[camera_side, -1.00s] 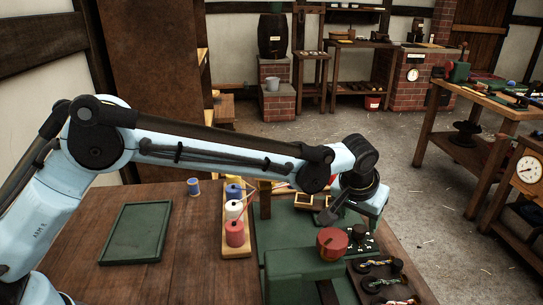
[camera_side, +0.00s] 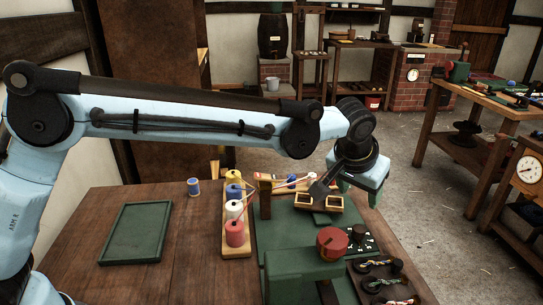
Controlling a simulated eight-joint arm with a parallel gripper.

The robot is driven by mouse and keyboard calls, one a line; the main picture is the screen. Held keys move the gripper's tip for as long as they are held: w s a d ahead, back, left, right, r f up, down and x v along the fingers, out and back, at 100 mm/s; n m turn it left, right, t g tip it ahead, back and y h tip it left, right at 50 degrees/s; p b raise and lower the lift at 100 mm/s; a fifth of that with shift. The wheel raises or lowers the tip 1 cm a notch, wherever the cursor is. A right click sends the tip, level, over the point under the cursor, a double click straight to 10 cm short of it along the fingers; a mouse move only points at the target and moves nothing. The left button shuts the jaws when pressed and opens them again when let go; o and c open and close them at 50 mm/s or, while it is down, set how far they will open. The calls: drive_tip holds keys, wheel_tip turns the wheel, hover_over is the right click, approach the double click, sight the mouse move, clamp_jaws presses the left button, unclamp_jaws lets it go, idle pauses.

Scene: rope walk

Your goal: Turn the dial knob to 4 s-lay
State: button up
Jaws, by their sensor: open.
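A small dark knob (camera_side: 357,232) stands on a black plate (camera_side: 368,245) with white marks, on the green bench machine. I take it for the dial knob; the marks are too small to read, so its setting cannot be told. A larger red knob (camera_side: 332,243) sits on the green housing just left of it. My gripper (camera_side: 318,192) is open, above and behind both knobs in the picture, apart from them. Its dark fingers point down and left over the small wooden trays. One finger partly hides the other.
Yarn spools (camera_side: 235,233) stand in a wooden rack (camera_side: 238,252) left of the machine, with strands running to a post. A green tray (camera_side: 137,233) lies empty at left on the table.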

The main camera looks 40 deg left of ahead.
drive_tip(key=w+a+r+m+t+h, duration=0.25)
drive_tip(key=w+m+t, duration=0.35)
drive_tip(key=m, duration=0.3)
drive_tip(key=w+a+r+m+t+h, duration=0.1)
drive_tip(key=w+a+r+m+t, duration=0.25)
drive_tip(key=w+m+t, duration=0.35)
drive_tip(key=m+g+h, duration=0.8)
drive_tip(key=m+g, duration=0.3)
drive_tip(key=m, duration=1.9)
approach(358, 229)
drive_tip(key=shift+x, duration=0.8)
drive_tip(key=shift+d+f, duration=0.1)
drive_tip(key=shift+d, duration=0.1)
drive_tip(key=shift+x, duration=3.5)
drive_tip(key=shift+w+a, duration=0.1)
drive_tip(key=shift+w, duration=0.05)
